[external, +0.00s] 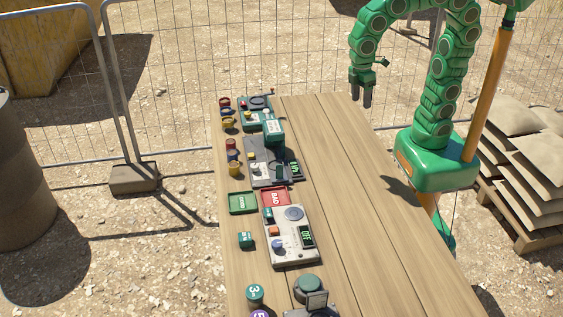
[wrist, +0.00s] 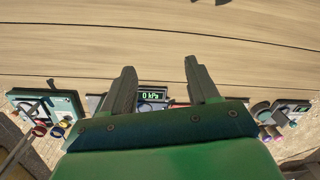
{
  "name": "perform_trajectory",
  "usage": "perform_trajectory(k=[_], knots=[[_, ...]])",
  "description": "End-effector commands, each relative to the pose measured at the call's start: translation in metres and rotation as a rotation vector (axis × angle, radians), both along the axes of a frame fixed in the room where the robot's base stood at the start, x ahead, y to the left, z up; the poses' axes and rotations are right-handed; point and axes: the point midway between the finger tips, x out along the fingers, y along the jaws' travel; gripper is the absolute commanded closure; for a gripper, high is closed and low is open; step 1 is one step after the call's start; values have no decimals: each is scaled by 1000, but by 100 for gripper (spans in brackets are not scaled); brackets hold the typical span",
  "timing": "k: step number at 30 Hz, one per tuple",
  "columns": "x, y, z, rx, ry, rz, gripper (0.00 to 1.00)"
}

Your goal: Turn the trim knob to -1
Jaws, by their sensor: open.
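My gripper (external: 361,99) hangs in the air beyond the table's far right part, to the right of the devices. In the wrist view its two fingers (wrist: 159,66) are spread, with nothing between them. No knob with a readable trim label shows. The front grey panel (external: 292,256) has a round grey dial, a blue knob (external: 278,244) and a green-lit display (external: 307,237). The middle grey panel (external: 284,181) has another lit display (external: 295,170). In the wrist view a display (wrist: 152,96) reads 0 kPa behind the fingers. No trim setting can be read.
A dark green device (external: 250,120) stands at the table's far end. Small coloured cups line the left edge. A green tray (external: 242,203) and a red tray (external: 275,195) lie between the panels. The wooden table's right half (external: 350,200) is clear.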

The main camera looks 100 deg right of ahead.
Motion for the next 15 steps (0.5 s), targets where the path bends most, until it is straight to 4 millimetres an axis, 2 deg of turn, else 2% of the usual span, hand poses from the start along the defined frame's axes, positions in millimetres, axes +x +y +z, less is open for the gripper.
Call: perform_trajectory(k=[1,6,15], knots=[[17,2,1,-11,-18,-8,40],[71,12,1,-45,-82,-31,40],[159,44,-8,-90,-181,-37,40]])
